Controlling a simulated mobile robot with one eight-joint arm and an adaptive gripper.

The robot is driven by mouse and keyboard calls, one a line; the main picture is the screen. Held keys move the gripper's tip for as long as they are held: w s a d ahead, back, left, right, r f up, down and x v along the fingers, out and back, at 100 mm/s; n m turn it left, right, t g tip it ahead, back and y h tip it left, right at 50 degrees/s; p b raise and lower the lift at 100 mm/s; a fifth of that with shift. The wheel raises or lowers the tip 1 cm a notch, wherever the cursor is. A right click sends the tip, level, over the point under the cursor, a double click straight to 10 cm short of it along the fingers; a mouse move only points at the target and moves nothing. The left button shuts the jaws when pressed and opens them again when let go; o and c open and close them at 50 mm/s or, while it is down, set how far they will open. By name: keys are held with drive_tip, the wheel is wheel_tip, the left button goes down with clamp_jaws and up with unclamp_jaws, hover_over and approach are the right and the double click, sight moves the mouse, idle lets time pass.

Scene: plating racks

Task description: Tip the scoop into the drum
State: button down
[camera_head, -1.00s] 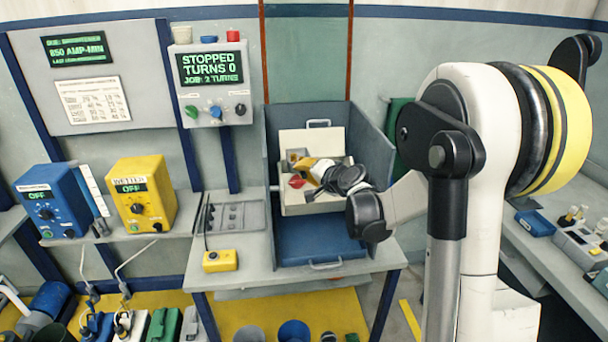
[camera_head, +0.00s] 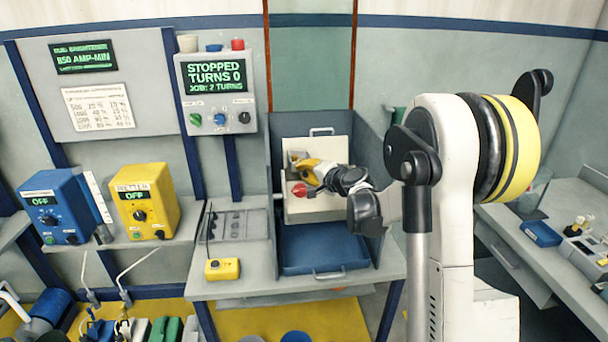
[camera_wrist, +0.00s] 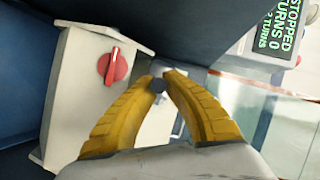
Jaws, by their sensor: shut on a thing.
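My gripper (camera_wrist: 160,84) has yellow fingers, shut on a small dark round piece that I take for the scoop's handle. In the head view, my gripper (camera_head: 309,166) is at the upper left of a cream box-like unit, which I take for the drum (camera_head: 322,207). A small tan and grey piece at the fingertips looks like the scoop (camera_head: 296,157); its bowl and contents cannot be made out. A red knob (camera_wrist: 112,66) sits on the cream face, left of my fingers in the wrist view. The drum's opening is not clear.
Grey-blue walls (camera_head: 369,160) enclose the drum on both sides. A blue tray (camera_head: 318,253) lies below it. A control box (camera_head: 215,92) at left reads STOPPED, TURNS 0. A yellow pendant (camera_head: 222,269) and grey rack (camera_head: 238,225) lie on the bench.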

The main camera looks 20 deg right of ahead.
drive_tip(key=shift+s+d+f+m+t+h+b, duration=0.25)
drive_tip(key=shift+d+m+t+h+b, duration=0.5)
drive_tip(key=shift+m+t+b, duration=2.15)
drive_tip(key=shift+s+d+f+m+t+h+b, duration=0.15)
drive_tip(key=shift+d+m+h+b, duration=0.95)
drive_tip(key=shift+m, duration=3.8)
drive_tip(key=shift+s+d+f+m+t+h+b, duration=0.15)
drive_tip(key=shift+s+d+m+t+h+b, duration=0.25)
drive_tip(key=shift+m+t+b, duration=2.55)
drive_tip(key=m+g+p, duration=0.1)
drive_tip(key=m+g, duration=0.1)
drive_tip(key=shift+w+d+g, duration=0.1)
drive_tip(key=shift+g, duration=0.3)
drive_tip(key=shift+n, duration=0.45)
